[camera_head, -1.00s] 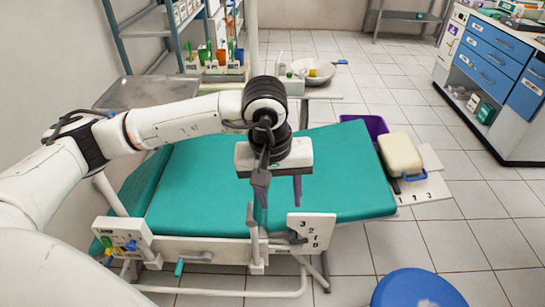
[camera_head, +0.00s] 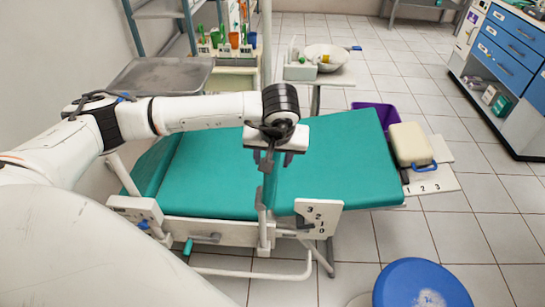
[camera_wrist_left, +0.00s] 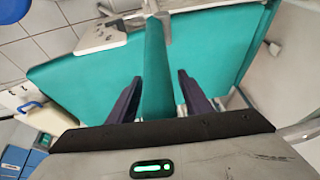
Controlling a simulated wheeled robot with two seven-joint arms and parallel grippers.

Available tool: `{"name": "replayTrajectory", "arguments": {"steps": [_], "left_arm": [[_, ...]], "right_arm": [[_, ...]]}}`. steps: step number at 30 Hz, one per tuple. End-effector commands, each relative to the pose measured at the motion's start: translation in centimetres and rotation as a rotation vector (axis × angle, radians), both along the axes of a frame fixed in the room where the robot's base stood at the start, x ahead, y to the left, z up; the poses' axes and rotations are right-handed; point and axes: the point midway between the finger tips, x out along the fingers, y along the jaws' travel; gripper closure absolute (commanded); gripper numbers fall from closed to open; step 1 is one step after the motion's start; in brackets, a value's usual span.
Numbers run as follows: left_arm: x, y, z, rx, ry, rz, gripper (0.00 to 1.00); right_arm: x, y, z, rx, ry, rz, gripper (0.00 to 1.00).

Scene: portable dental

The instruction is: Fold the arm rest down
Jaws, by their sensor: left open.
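The teal dental chair (camera_head: 335,165) lies flat across the middle of the head view. A narrow arm rest (camera_head: 262,228) stands upright at its near side, seen edge-on. In the left wrist view the arm rest is a long teal padded strip (camera_wrist_left: 157,65). My left gripper (camera_head: 275,160) is over the chair near the top of the arm rest. Its dark fingers are apart (camera_wrist_left: 160,76), and the strip runs between them in the wrist view. I cannot tell if they touch it. The arm rest's top is partly hidden by the gripper in the head view.
A white number plate (camera_head: 318,215) is right of the arm rest. A blue stool (camera_head: 420,285) stands at the front right. A metal tray (camera_head: 160,75) and shelves are behind my arm. A sink stand (camera_head: 322,75) is behind the chair. Floor is open at right.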

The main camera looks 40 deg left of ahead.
Motion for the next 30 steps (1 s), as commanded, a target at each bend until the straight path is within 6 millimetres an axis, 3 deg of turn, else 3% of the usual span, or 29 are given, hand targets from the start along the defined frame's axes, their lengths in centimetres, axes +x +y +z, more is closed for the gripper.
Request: {"name": "replayTrajectory", "arguments": {"steps": [10,18,30], "left_arm": [[0.1,0.1,-0.4,0.0,0.0,-0.001,0.56],[0.1,0.1,-0.4,0.0,0.0,-0.001,1.0],[1.4,0.2,-0.6,-0.044,-0.028,-0.01,1.0]], "right_arm": [[0.0,0.0,0.1,0.0,-0.001,0.0,0.69],[0.0,0.0,0.1,0.0,-0.001,0.0,0.69],[0.1,0.0,-1.3,0.0,-0.002,0.0,0.69]]}}
